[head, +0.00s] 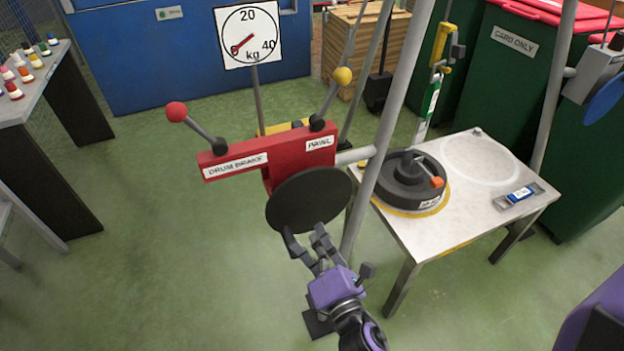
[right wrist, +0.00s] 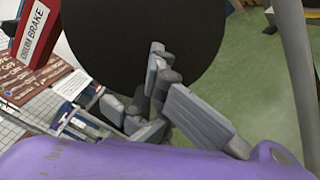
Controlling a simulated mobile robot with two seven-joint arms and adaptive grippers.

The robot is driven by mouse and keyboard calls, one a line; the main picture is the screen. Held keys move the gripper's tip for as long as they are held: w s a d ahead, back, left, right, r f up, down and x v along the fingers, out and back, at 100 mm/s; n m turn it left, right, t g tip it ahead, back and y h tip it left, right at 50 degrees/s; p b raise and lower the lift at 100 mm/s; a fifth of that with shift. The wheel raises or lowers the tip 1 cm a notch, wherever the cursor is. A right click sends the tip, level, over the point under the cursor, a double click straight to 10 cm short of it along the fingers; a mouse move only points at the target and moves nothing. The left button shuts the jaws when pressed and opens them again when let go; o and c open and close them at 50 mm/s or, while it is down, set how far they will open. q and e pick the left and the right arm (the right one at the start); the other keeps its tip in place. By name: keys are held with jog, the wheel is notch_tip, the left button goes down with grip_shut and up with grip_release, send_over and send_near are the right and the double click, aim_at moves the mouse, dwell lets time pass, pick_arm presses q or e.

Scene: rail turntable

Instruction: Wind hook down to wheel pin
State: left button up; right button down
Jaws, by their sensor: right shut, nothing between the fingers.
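The red winch housing (head: 270,155) carries a black round disc (head: 308,200) on its near side. The disc also fills the upper right wrist view (right wrist: 145,40). My right gripper (head: 305,247) is shut and empty at the disc's lower edge; I cannot tell whether it touches it. Its grey fingers (right wrist: 150,88) show against the disc in the wrist view. A yellow hook block (head: 441,50) hangs above and behind the table. The black wheel (head: 406,185) lies flat on the table, with a raised dark centre (head: 408,163) and an orange tab. My left gripper is not in view.
A red-knobbed lever (head: 177,112) by DRUM BRAKE and a yellow-knobbed lever (head: 342,77) by PAWL stick up from the housing. A kg dial (head: 248,36) stands behind. Grey poles rise beside the metal table (head: 450,215). Green floor is open on the left.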

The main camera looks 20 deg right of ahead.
notch_tip(320, 180, down, 3)
jog(key=n+b, duration=0.1)
jog(key=n, duration=0.1)
jog(key=shift+w+r+n+b, duration=0.1)
jog(key=shift+n+b, duration=0.2)
jog(key=shift+b, duration=0.05)
jog(key=shift+r, duration=0.3)
jog(key=shift+a+r, duration=0.15)
jog(key=shift+a+r, duration=0.1)
jog(key=c, duration=2.5)
grip_release()
jog(key=o, duration=1.1)
jog(key=shift+o, duration=0.2)
